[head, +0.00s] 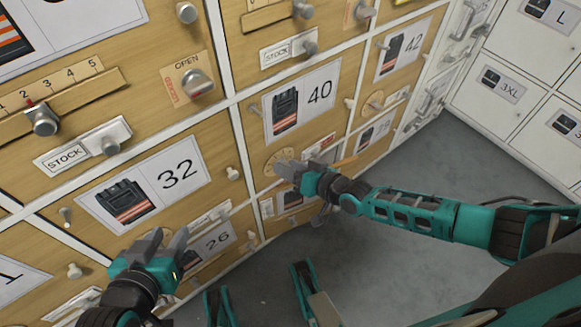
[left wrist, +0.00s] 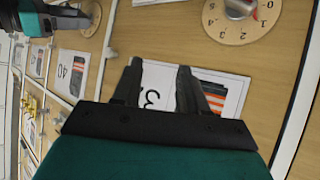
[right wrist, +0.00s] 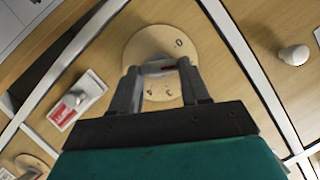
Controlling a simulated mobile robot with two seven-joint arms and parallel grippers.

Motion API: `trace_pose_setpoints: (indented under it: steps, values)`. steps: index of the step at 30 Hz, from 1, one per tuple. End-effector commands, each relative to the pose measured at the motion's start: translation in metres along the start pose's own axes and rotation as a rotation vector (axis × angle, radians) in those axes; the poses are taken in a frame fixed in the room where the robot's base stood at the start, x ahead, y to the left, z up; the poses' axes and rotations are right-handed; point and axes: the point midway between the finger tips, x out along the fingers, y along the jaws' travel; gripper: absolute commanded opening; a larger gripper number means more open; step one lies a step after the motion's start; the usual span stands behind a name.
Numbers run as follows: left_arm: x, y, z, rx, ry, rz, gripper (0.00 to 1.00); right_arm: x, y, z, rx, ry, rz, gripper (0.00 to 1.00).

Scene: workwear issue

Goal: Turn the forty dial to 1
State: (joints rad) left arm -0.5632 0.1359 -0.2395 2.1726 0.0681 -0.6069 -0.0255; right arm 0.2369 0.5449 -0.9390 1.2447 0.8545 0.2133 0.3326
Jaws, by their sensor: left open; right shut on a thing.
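The forty dial (head: 279,158) is a round wooden disc below the card marked 40 (head: 302,98) in the head view. It also shows in the right wrist view (right wrist: 143,45), where a few digits show on the disc, partly hidden by my fingers. My right gripper (head: 284,170) is shut on the dial's grey knob (right wrist: 158,67). My left gripper (head: 166,243) is open and empty, in front of the lower drawers near the card marked 32 (head: 146,193). In the left wrist view its fingers (left wrist: 158,75) are spread before that card.
Another numbered dial (left wrist: 240,15) with a red-marked knob shows in the left wrist view. A slider (head: 45,121), a STOCK latch (head: 84,145) and an OPEN knob (head: 197,82) stick out at the left. White lockers (head: 520,65) stand at the right. The grey floor (head: 420,165) is clear.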

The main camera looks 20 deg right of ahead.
Motion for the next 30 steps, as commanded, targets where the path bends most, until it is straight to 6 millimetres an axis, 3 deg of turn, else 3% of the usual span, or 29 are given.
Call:
trace_pose_setpoints:
  steps: [10, 11, 18, 26, 30]
  values:
    - [-0.001, 0.000, 0.002, -0.002, -0.004, -0.001, 0.43, 0.001, 0.000, -0.002, 0.004, 0.005, -0.002, 0.15]
    - [-0.001, 0.000, 0.003, -0.002, -0.005, -0.001, 0.43, 0.001, 0.000, -0.002, 0.004, 0.005, -0.002, 0.48]
    - [-0.001, 0.000, 0.005, -0.004, -0.010, -0.001, 0.43, 0.001, 0.000, -0.001, 0.003, 0.003, -0.001, 0.71]
    - [-0.002, 0.000, 0.004, -0.004, -0.010, -0.001, 0.43, -0.001, 0.000, -0.001, 0.002, 0.002, -0.001, 0.71]
    - [-0.005, 0.000, -0.002, -0.004, -0.008, -0.003, 0.43, -0.014, 0.000, -0.002, 0.002, 0.000, 0.001, 0.71]
